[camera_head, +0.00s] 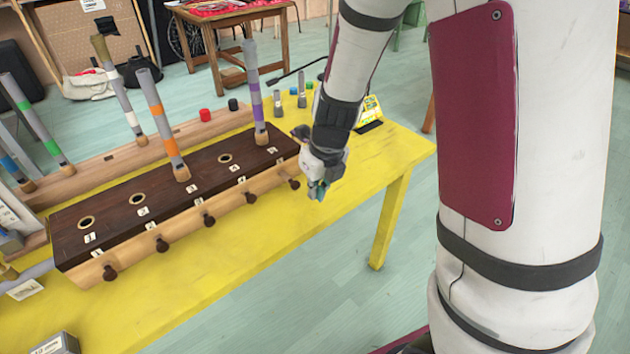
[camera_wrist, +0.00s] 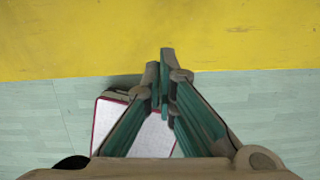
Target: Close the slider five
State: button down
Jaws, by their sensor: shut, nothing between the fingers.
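A long box (camera_head: 109,214) with a dark brown top and a light wood front lies on a yellow table (camera_head: 395,160). A row of dark round knobs runs along its front, with small white number labels on top that are too small to read surely. The rightmost knob (camera_head: 293,183), at the slider five position, seems to stick out slightly more than the others. My gripper (camera_head: 318,191) is shut and empty, just right of that knob and apart from it. In the wrist view my gripper (camera_wrist: 166,60) points at the yellow tabletop; no knob shows there.
Striped tubes stand in the box, one orange (camera_head: 162,125) and one purple (camera_head: 255,95); other holes are empty. More tubes stand in a wooden rack behind. Small grey cylinders (camera_head: 278,104) stand at the table's back. The table's front right is clear.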

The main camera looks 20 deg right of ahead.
aim_at(293, 184)
jog(key=b+x, duration=0.1)
jog(key=x, duration=0.3)
jog(key=shift+w+a+r, duration=0.1)
jog(key=shift+w+a, duration=0.1)
jog(key=shift+w, duration=0.35)
jog(key=shift+w+a, duration=0.15)
jog(key=shift+w, duration=0.4)
jog(key=shift+w+a, duration=0.15)
jog(key=shift+w, duration=0.6)
jog(key=shift+w+a, duration=0.1)
jog(key=shift+w, duration=0.1)
jog(key=w, duration=0.1)
jog(key=w+a+p, duration=0.1)
jog(key=w, duration=0.1)
jog(key=shift+w, duration=0.15)
